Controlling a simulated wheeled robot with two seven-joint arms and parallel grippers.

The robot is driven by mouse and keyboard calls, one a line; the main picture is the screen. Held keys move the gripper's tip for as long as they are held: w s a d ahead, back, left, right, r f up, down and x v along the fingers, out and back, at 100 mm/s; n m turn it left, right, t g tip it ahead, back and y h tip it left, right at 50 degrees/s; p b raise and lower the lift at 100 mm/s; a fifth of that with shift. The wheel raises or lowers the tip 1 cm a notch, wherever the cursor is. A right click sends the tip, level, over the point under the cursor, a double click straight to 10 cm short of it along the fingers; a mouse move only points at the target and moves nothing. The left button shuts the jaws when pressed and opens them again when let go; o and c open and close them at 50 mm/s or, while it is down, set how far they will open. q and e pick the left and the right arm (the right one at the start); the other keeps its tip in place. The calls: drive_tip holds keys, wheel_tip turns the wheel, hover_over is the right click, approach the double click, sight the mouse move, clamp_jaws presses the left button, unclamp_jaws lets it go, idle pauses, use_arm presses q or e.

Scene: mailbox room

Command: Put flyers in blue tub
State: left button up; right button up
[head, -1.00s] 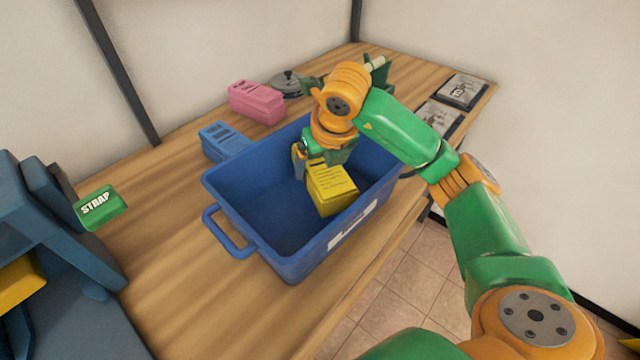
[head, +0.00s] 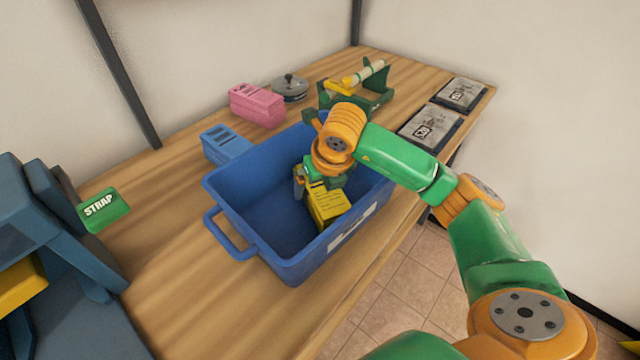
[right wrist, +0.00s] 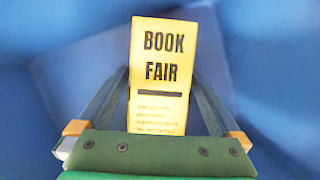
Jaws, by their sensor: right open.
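A yellow bundle of flyers (head: 327,207) is inside the blue tub (head: 245,250), near its front right wall. In the right wrist view its face reads "BOOK FAIR" (right wrist: 161,70). My right gripper (head: 318,188) reaches down into the tub at the bundle. It is open, with one finger on each side of the bundle. The gripper hides part of the bundle, and I cannot tell whether the bundle rests on the tub floor. My left gripper is not in view.
A blue bundle (head: 224,143) and a pink bundle (head: 257,104) lie behind the tub. A round grey object (head: 290,88), a green stand (head: 368,92) and two dark packages (head: 430,127) are farther back.

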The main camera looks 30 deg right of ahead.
drive_tip(key=p+v, duration=0.1)
drive_tip(key=v, duration=1)
drive_tip(key=shift+r, duration=0.15)
drive_tip(key=shift+s+r, duration=0.25)
drive_tip(key=shift+r, duration=0.1)
